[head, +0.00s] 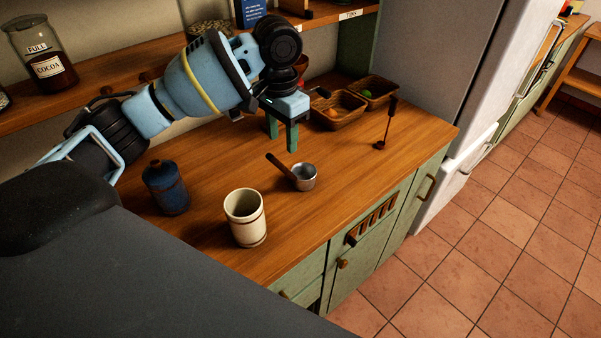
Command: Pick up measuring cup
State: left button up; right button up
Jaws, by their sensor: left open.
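The measuring cup (304,178) is a small grey metal cup with a brown handle. It sits upright on the wooden counter (345,210), its handle pointing to the back left. My left gripper (282,146) hangs fingers-down above and behind the cup, near the handle's end. Its two green fingers are apart with nothing between them. It appears clear of the cup. My right gripper is not in view.
A cream mug (245,218) and a dark blue bottle (166,187) stand left of the cup. Wicker baskets (338,110) and an upright dark utensil (388,125) are at the back right. A shelf (130,87) with a cocoa jar (45,52) runs behind. A fridge (480,70) stands right.

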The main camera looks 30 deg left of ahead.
aim_at(279, 162)
pick_arm(q)
jog(key=shift+f, duration=1.35)
jog(key=f, duration=0.4)
jog(key=shift+s+a, duration=0.3)
jog(key=shift+a, duration=0.1)
jog(key=shift+f, duration=0.6)
jog(key=shift+c, duration=0.4)
grip_shut()
